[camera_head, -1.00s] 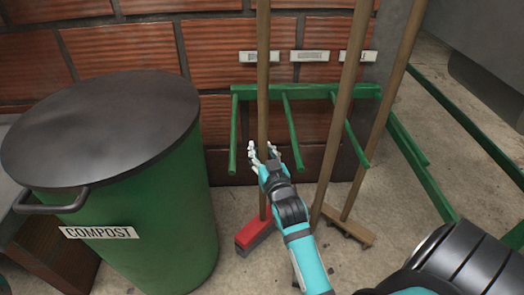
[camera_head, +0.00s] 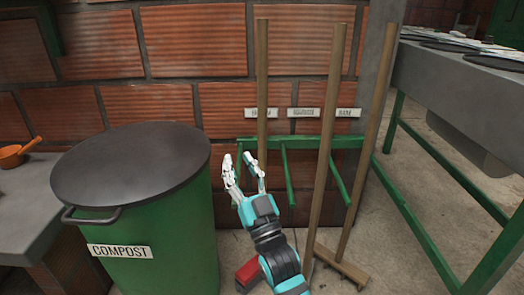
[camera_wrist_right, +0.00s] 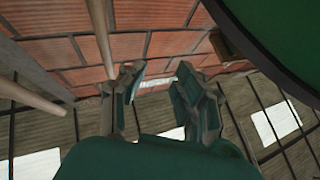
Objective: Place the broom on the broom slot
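A broom with a wooden handle (camera_head: 262,75) and red head (camera_head: 247,273) stands upright at the left of the green slot rack (camera_head: 224,144). Its handle passes between the left and middle prongs. My right gripper (camera_head: 243,167) is open and empty in front of the rack, left of and close to this handle; I cannot tell whether they touch. It hides the lower handle. In the right wrist view the open fingers (camera_wrist_right: 157,85) have nothing between them, and a pole (camera_wrist_right: 100,35) shows beyond them. My left gripper is not in view.
Two more wooden handles (camera_head: 328,140) (camera_head: 369,140) lean at the rack's middle and right. The right one has a wide wooden head. Three blurred labels (camera_head: 303,113) are on the brick wall. A green compost bin (camera_head: 165,255) stands left; a table (camera_head: 455,85) stands right.

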